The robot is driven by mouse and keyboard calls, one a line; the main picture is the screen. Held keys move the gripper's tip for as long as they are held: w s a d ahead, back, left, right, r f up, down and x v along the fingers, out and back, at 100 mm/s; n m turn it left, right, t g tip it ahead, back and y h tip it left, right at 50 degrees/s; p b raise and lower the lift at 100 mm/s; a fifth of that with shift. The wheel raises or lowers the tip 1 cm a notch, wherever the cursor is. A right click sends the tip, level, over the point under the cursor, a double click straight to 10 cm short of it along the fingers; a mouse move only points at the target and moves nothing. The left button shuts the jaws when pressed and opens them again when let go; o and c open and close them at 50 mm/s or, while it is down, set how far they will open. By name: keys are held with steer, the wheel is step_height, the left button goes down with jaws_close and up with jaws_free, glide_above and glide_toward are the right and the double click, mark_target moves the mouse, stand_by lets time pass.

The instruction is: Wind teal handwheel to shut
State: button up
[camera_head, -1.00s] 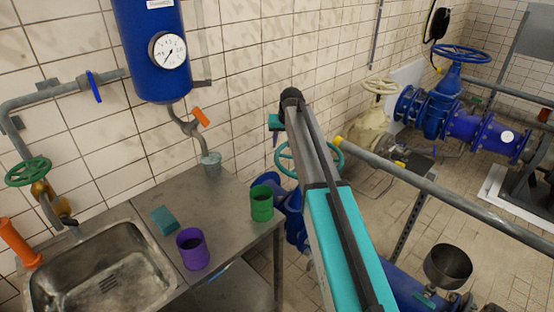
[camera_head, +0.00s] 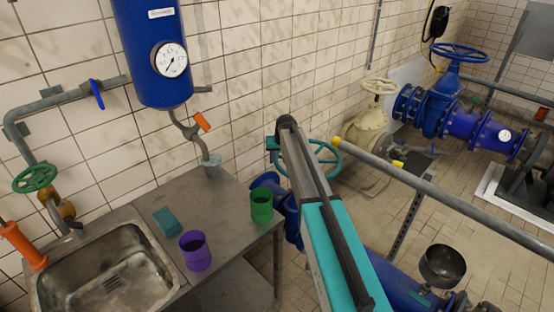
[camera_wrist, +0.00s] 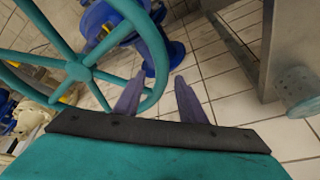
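The teal handwheel (camera_head: 333,163) is partly hidden behind my arm in the head view, to the right of the steel counter. In the wrist view its spoked hub (camera_wrist: 77,71) and rim fill the left side. My gripper (camera_wrist: 160,77) is open, its two purple-grey fingers apart. The rim passes close to the left finger and seems to run between the fingers. I cannot tell whether it touches either one. In the head view the fingers are hidden.
The steel counter (camera_head: 225,230) holds a green cup (camera_head: 262,206), a purple cup (camera_head: 195,251) and a sink. A grey rail (camera_head: 440,195) runs to the right of my arm. A cream valve (camera_head: 372,115) and a large blue valve (camera_head: 440,100) stand behind. A green handwheel (camera_head: 35,177) is far left.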

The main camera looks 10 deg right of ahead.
steer(key=shift+x, duration=0.95)
jaws_close()
